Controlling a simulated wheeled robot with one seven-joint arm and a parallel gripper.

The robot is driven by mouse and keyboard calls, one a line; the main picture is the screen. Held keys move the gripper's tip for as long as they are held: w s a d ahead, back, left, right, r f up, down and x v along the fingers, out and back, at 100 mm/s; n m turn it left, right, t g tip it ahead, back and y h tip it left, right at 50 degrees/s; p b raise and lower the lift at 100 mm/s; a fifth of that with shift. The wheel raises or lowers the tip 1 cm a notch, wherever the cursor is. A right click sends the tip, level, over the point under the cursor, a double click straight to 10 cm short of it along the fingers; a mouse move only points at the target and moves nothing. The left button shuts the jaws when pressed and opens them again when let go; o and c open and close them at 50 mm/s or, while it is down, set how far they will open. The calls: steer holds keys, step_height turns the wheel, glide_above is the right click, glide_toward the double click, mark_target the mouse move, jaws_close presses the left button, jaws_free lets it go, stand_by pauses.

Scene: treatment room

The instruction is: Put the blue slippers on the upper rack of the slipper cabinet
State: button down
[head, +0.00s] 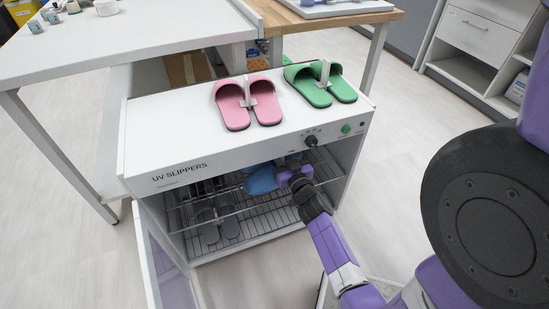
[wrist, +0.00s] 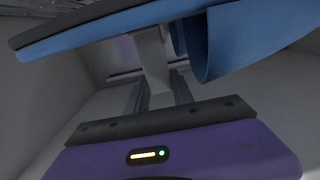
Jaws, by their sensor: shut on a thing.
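The white slipper cabinet (head: 240,140), marked UV SLIPPERS, stands with its front open. My gripper (head: 283,176) reaches inside at the level of the upper wire rack (head: 230,207). It is shut on the blue slippers (head: 260,181), which are partly hidden by the cabinet top and my gripper. In the wrist view the blue slippers (wrist: 120,32) fill the top of the picture, and a pale clip piece shows between the fingers. I cannot tell whether the slippers touch the rack. Dark grey slippers (head: 208,228) stand inside at the left on the lower rack.
Pink slippers (head: 248,102) and green slippers (head: 320,84) lie on the cabinet top. The open cabinet door (head: 165,262) swings out at the left front. A white table (head: 120,40) stands behind at the left. Floor is free at the left.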

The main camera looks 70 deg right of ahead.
steer(key=x, duration=0.4)
steer(key=shift+b, duration=0.3)
steer(key=shift+w+d+f+b, duration=0.1)
steer(key=shift+d+f+b, duration=0.05)
steer(key=shift+f+b, duration=0.4)
steer(key=shift+w+d+f+b, duration=0.1)
steer(key=shift+d+f+b, duration=0.05)
steer(key=shift+f+b, duration=0.4)
step_height(320, 180, down, 5)
steer(key=b, duration=0.4)
steer(key=shift+r, duration=0.25)
steer(key=shift+w+d+f, duration=0.1)
steer(key=shift+d+f, duration=0.05)
steer(key=shift+f, duration=0.05)
steer(key=shift+w, duration=0.1)
steer(key=shift+r, duration=0.1)
